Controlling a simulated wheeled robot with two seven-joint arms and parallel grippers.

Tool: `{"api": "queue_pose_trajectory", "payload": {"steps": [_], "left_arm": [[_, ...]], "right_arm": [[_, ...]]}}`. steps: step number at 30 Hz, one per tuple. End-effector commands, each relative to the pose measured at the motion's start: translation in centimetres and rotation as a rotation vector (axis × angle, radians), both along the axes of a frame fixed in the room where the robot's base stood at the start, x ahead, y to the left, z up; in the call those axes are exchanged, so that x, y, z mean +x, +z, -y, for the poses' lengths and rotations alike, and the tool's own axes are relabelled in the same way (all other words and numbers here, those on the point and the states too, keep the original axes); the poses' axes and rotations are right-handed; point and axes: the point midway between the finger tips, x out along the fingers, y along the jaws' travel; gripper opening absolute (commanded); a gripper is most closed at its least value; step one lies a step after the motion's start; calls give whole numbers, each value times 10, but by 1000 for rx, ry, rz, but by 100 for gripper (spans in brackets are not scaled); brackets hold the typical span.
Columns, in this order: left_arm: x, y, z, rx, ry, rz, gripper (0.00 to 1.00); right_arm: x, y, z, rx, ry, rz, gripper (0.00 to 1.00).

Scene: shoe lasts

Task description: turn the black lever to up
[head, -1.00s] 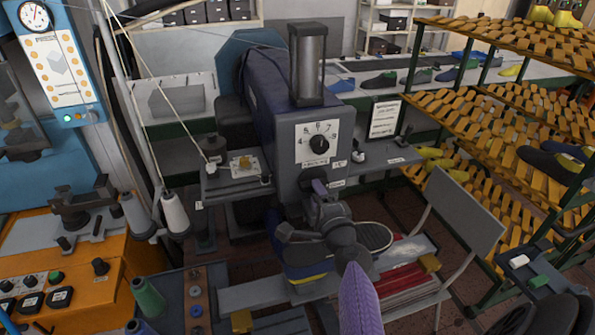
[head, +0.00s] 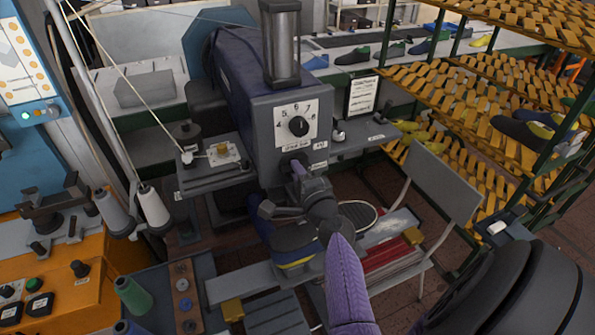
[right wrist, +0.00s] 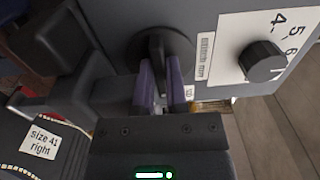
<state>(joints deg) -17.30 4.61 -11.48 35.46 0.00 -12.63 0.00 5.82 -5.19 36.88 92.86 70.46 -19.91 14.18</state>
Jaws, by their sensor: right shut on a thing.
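The black lever (right wrist: 157,50) sits on a round dark hub on the front of the grey machine (head: 262,140). In the right wrist view it stands between the two purple fingers of my right gripper (right wrist: 160,85), which are shut on it. In the head view my right gripper (head: 299,172) is against the machine front, just below the numbered dial (head: 298,126). There the fingers and wrist hide most of the lever, so its exact angle is hard to tell. My left gripper is not in view.
The dial knob (right wrist: 262,61) is close beside the lever. A shelf with spools and cord (head: 215,165) juts out left of the machine, another shelf (head: 365,135) right. A grey folding chair (head: 440,190) and a yellow slatted rack (head: 465,95) stand to the right.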

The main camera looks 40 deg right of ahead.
Motion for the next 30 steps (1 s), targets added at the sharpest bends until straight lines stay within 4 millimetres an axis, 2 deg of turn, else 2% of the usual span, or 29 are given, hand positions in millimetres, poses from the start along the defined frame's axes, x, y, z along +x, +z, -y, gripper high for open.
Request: {"api": "queue_pose_trajectory", "payload": {"steps": [8,18,30], "left_arm": [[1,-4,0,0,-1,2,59],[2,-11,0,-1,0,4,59],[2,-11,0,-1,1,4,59]], "right_arm": [[0,-2,0,-60,1,-21,0],[0,-3,0,-295,2,-95,0],[0,-3,0,-535,3,-171,0]]}}
